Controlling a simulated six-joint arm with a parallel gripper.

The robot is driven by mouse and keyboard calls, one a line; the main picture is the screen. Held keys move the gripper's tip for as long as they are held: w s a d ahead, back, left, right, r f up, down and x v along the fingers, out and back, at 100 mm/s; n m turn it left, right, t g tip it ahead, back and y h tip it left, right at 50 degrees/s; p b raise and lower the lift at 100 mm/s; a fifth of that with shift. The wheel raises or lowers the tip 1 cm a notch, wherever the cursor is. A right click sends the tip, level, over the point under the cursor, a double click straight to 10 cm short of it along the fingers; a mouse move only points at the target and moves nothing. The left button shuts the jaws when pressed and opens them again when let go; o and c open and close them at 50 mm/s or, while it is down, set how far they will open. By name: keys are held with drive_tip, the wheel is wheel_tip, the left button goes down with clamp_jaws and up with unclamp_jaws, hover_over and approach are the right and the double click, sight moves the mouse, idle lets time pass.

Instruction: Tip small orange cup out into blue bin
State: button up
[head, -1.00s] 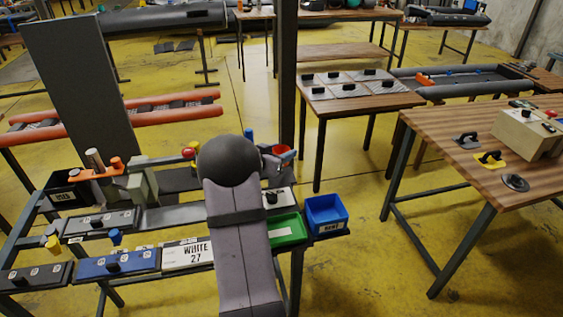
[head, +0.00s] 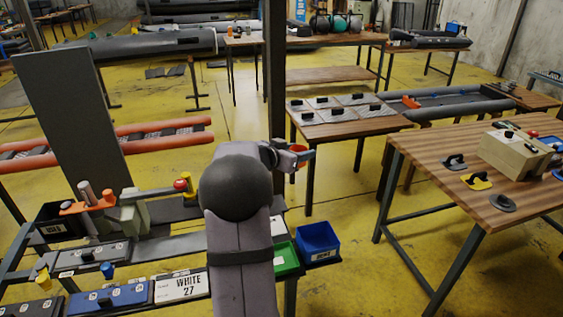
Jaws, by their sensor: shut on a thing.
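The small orange cup (head: 297,148) shows only partly at the end of my arm, in the head view.
A green bin (head: 286,260) stands directly left of the blue bin. The bench also holds a black bin (head: 59,222), a white sign reading "WHITE 27" (head: 181,287) and a red-and-yellow piece (head: 186,187). A dark post (head: 275,75) rises behind my gripper.

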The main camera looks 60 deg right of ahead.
drive_tip(key=s+a+r+g+p, duration=0.1)
drive_tip(key=s+a+r, duration=0.15)
drive_tip(key=s, duration=0.45)
drive_tip(key=s+a+r+p, duration=0.1)
drive_tip(key=s+r+p, duration=0.15)
drive_tip(key=s, duration=0.35)
drive_tip(key=a+f+n+t, duration=0.1)
drive_tip(key=a+f+t, duration=0.2)
drive_tip(key=a+f, duration=0.4)
drive_tip(key=shift+w+a+n, duration=0.25)
drive_tip(key=shift+a+n, duration=0.05)
drive_tip(key=shift+a, duration=0.1)
drive_tip(key=shift+f, duration=0.1)
